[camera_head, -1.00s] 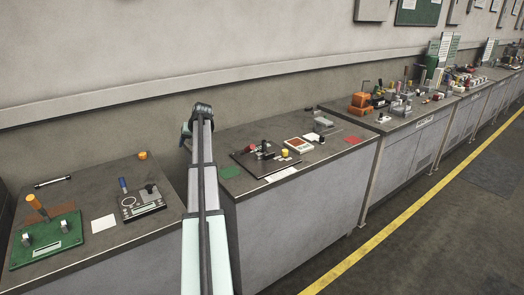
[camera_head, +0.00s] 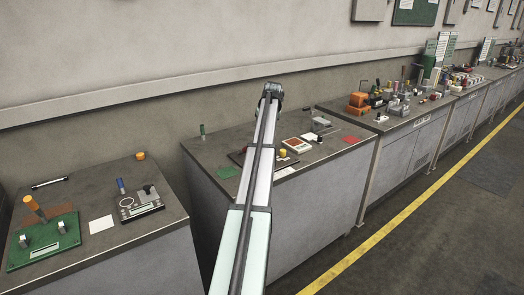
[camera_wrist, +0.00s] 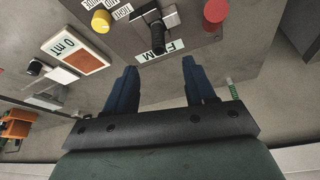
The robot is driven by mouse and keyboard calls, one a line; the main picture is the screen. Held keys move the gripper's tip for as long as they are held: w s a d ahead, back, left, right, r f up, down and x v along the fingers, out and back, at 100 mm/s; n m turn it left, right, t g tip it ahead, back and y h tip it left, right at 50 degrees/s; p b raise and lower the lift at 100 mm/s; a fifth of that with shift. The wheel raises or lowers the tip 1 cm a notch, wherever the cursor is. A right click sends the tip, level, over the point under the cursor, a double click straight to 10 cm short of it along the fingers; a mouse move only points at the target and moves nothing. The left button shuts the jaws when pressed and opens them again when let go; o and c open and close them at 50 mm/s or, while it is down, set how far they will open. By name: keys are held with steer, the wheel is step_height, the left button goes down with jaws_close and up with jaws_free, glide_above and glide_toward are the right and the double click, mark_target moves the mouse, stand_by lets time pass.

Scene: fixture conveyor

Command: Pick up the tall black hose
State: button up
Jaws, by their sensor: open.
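My gripper (camera_wrist: 160,65) has two blue fingers, apart with nothing between them. Beyond the fingertips, in the upper middle of the wrist view, a black upright cylinder (camera_wrist: 156,34) stands by a grey block on a dark board; it looks like the black hose, though I cannot be sure. The gripper is apart from it. In the head view my arm covers most of that dark board (camera_head: 238,158), and neither the cylinder nor my fingers can be made out there.
A red cylinder (camera_wrist: 214,12) and a yellow knob (camera_wrist: 101,20) flank the black cylinder. A white box with an orange panel (camera_wrist: 78,50) lies to the left. A green cylinder (camera_head: 202,129) stands at the bench's back left. A second bench (camera_head: 95,250) is at left.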

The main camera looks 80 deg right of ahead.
steer(key=x, duration=1.2)
steer(key=shift+s, duration=0.2)
jaws_close()
